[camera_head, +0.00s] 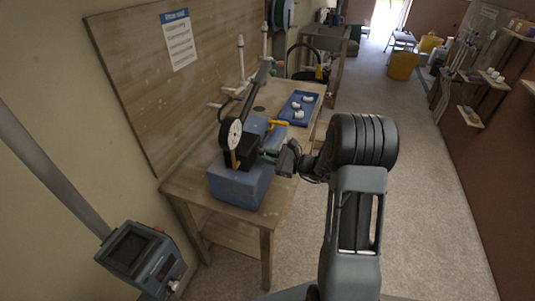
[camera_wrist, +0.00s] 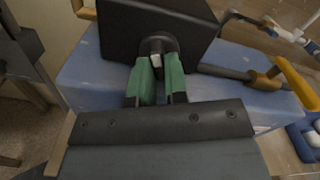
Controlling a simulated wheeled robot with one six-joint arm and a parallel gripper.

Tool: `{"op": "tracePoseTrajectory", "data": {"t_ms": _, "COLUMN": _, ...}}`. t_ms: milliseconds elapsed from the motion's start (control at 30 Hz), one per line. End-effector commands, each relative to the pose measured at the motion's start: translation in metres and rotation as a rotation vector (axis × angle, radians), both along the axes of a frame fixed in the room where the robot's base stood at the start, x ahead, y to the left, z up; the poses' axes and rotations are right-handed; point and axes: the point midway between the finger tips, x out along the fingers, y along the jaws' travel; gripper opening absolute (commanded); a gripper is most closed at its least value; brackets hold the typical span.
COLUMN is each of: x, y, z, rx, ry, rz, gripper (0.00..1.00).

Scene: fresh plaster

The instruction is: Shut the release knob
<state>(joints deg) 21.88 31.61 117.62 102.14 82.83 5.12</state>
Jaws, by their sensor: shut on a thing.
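The release knob (camera_wrist: 158,43) is a small dark round knob with a pale mark, on the face of a black block (camera_wrist: 188,18) in the wrist view. My gripper (camera_wrist: 159,68) has green fingers closed on the knob from the front. In the head view my gripper (camera_head: 268,157) reaches in from the right against the pump, and the knob is hidden there. The pump has a blue tank (camera_head: 238,188), a round white gauge (camera_head: 234,133) and a long dark lever (camera_head: 258,84) slanting up. How far the knob is turned cannot be told.
The pump stands on a wooden bench (camera_head: 187,184). A yellow handle (camera_head: 279,123) sticks out behind my gripper. A blue tray (camera_head: 290,108) with white fittings lies farther back. A board (camera_head: 130,67) with a notice stands behind the bench. The floor at right is clear.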

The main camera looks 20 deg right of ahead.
Motion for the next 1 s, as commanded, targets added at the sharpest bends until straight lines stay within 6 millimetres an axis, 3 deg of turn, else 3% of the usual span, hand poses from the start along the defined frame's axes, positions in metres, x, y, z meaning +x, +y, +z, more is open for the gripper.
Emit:
{"op": "tracePoseTrajectory", "data": {"t_ms": 500, "x": 0.0000, "y": 0.0000, "z": 0.0031, "rx": 0.211, "ry": 0.286, "rz": -0.002, "gripper": 0.00}}
{"op": "tracePoseTrajectory", "data": {"t_ms": 1000, "x": 0.0002, "y": -0.0001, "z": 0.0019, "rx": 0.267, "ry": 0.360, "rz": -0.003, "gripper": 0.00}}
